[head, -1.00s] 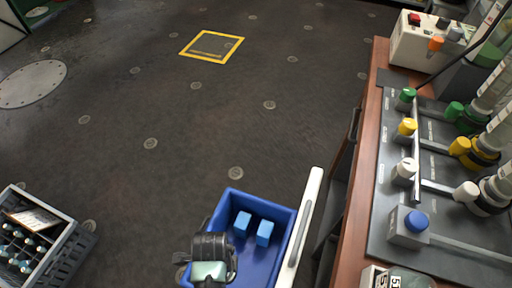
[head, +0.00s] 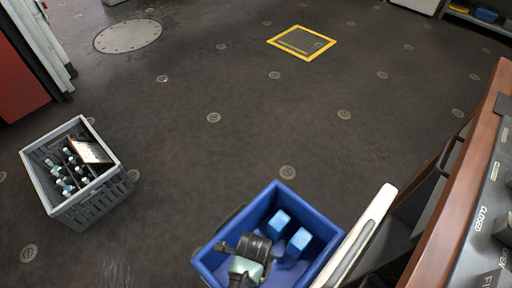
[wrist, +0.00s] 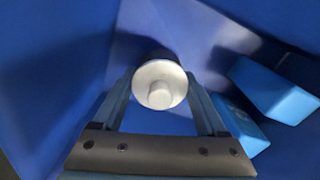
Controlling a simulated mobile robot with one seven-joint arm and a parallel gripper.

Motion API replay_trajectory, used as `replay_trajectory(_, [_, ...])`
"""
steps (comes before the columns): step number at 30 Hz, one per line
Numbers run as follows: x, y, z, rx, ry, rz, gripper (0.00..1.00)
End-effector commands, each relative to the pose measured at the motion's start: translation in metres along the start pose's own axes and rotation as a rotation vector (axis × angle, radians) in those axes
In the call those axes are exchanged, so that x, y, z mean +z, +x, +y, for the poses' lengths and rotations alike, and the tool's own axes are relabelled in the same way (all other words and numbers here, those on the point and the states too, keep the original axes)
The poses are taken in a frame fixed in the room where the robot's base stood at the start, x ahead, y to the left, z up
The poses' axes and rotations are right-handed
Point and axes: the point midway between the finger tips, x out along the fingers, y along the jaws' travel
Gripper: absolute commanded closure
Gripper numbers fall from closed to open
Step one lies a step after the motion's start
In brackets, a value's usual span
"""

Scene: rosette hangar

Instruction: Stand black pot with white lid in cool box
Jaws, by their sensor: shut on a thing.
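The cool box (head: 213,262) is an open blue bin at the bottom middle of the head view, with a white lid (head: 366,232) standing open on its right side. My gripper (wrist: 160,97) is down inside the box and shut on the black pot with white lid (wrist: 159,85). In the wrist view the round white lid with its knob sits between the two fingers, seen from above. Only a little of the pot's dark side shows behind the lid, and its base is hidden. In the head view my wrist covers the pot. I cannot tell whether the pot touches the floor of the box.
Two light-blue blocks (head: 279,223) (head: 299,242) stand in the box, to the right of the pot. A grey crate of bottles (head: 122,188) stands on the floor at left. A wooden-edged bench (head: 447,235) with a panel is at right. The dark floor between is mostly clear.

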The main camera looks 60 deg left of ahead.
Motion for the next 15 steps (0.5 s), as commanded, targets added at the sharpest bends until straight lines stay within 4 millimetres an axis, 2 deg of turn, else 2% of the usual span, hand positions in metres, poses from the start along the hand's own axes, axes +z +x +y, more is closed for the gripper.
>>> replay_trajectory(9, [0.0,0.039,0.0,0.0,0.001,0.0,0.65])
replay_trajectory(15, [0.0,0.038,-0.001,-0.002,0.001,-0.001,0.65])
